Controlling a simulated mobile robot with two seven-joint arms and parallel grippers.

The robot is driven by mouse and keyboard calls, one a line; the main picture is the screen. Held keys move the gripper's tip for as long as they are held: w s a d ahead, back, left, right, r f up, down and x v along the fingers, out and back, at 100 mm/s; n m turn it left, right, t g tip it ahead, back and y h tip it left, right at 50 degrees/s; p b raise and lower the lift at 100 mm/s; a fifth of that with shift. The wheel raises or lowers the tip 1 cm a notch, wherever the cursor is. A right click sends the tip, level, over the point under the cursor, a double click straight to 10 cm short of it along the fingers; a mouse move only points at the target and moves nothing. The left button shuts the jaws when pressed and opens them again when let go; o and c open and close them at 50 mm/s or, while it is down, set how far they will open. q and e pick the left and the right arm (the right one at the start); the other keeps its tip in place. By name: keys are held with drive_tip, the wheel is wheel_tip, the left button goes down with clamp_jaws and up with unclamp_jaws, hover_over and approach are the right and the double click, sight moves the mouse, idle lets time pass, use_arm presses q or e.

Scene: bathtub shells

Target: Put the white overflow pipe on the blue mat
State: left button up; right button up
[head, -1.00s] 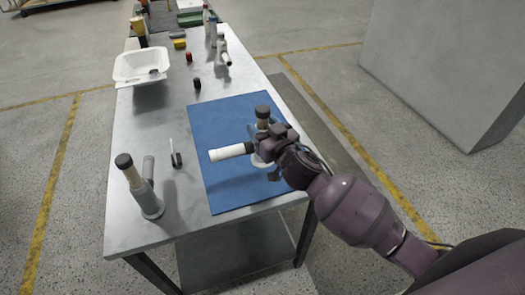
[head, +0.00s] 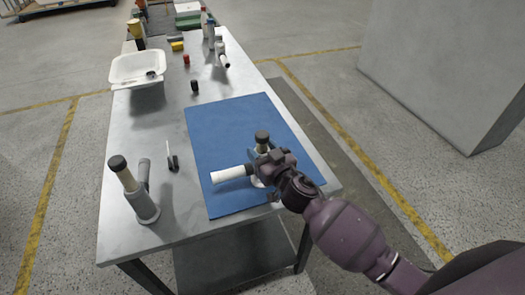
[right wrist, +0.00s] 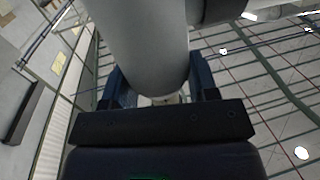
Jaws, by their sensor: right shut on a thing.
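The white overflow pipe (head: 231,174) has a white side branch pointing left, a dark-capped upright part and a round base. It is over the near part of the blue mat (head: 215,130). My right gripper (head: 266,168) is shut on its upright part in the head view. The base appears at or very close to the mat; contact cannot be told for certain. In the right wrist view the pale pipe (right wrist: 145,45) fills the space between the fingers (right wrist: 160,90). My left gripper is not in view.
A grey pipe fitting (head: 145,205) with a dark cap stands at the table's near left. A small dark piece (head: 173,163) lies left of the mat. A white basin (head: 137,68), small caps and bottles are farther back. The mat's far half is clear.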

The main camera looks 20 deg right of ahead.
drive_tip(key=shift+f, duration=0.1)
drive_tip(key=o, duration=1.2)
drive_tip(key=shift+o, duration=0.2)
drive_tip(key=v, duration=1.2)
drive_tip(key=s+d+f+m+g+h, duration=0.1)
drive_tip(key=s+d+f+g+h, duration=0.3)
drive_tip(key=s+f, duration=1.2)
drive_tip(key=d+g, duration=0.2)
drive_tip(key=d, duration=0.1)
drive_tip(key=shift+d+f+m, duration=0.15)
drive_tip(key=shift+d+m, duration=0.15)
drive_tip(key=shift+d, duration=0.1)
